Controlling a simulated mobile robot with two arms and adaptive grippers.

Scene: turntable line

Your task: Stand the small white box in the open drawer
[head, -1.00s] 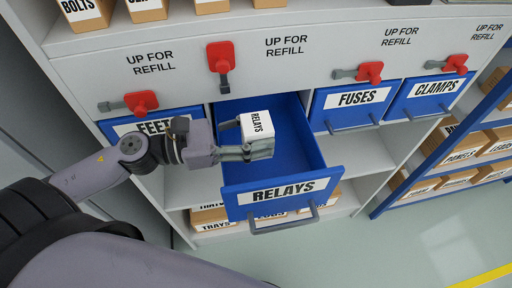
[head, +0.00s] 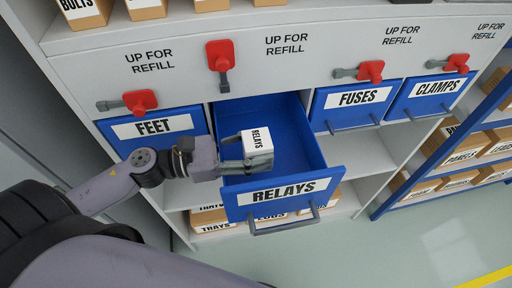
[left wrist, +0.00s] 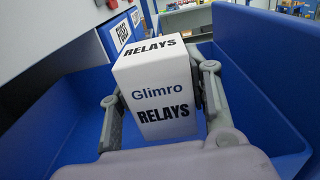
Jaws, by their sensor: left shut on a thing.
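The small white box (head: 257,141), labelled RELAYS, is between the fingers of my left gripper (head: 246,155). In the left wrist view the box (left wrist: 160,90) stands upright, with a finger at each side, and reads Glimro RELAYS. My left gripper (left wrist: 160,106) is shut on it. The open blue drawer (head: 312,150), labelled RELAYS on its front, is pulled out, and the box is within its walls. Whether the box's bottom touches the drawer floor is hidden. My right gripper is not in view.
Shut blue drawers labelled FEET (head: 152,127), FUSES (head: 357,99) and CLAMPS (head: 436,88) flank the open one. Red levers (head: 219,56) sit above the drawers. A blue rack (head: 400,192) with cardboard boxes stands at the right. The drawer has bare floor beside the box.

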